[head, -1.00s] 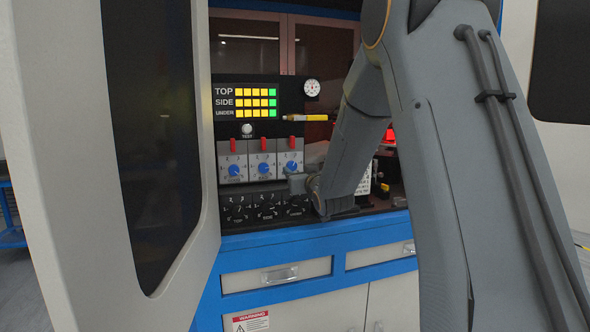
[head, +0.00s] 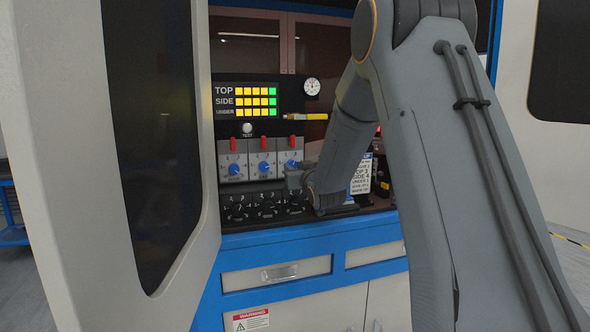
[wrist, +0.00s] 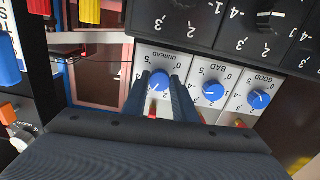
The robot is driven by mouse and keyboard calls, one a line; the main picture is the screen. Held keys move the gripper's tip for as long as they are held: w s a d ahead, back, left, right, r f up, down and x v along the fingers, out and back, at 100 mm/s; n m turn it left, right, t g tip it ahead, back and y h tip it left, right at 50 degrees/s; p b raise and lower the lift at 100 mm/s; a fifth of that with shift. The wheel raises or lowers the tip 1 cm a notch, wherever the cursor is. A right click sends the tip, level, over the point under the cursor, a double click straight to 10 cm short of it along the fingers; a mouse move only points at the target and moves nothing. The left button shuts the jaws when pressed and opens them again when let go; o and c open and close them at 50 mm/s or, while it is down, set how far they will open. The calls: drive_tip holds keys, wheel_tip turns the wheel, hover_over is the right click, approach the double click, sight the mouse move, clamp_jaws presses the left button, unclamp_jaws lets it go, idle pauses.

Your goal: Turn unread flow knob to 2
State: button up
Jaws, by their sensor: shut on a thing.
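The unread flow knob (wrist: 158,80) is a blue round dial on a pale panel, under the upside-down label UNREAD in the wrist view. In the head view it is the rightmost blue knob (head: 291,165). My gripper (wrist: 157,88) has one finger on each side of it and is shut on it. The white mark on the knob points toward the lower part of the dial in the wrist view. The exact digit it meets is hard to tell.
The BAD knob (wrist: 213,91) and GOOD knob (wrist: 259,99) sit close beside it. A red switch (head: 291,142) stands above the knob. Black dials (head: 266,207) lie below. A printed sheet (head: 361,178) stands to the right. The open door (head: 60,150) bounds the left.

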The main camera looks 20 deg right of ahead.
drive_tip(key=shift+n, duration=0.3)
drive_tip(key=n+b, duration=0.5)
drive_tip(key=shift+f, duration=0.1)
drive_tip(key=shift+d+n+b, duration=0.1)
drive_tip(key=shift+n+b, duration=1.85)
drive_tip(key=shift+n, duration=0.45)
drive_tip(key=shift+r, duration=0.2)
drive_tip(key=o, duration=1)
drive_tip(key=shift+o, duration=0.2)
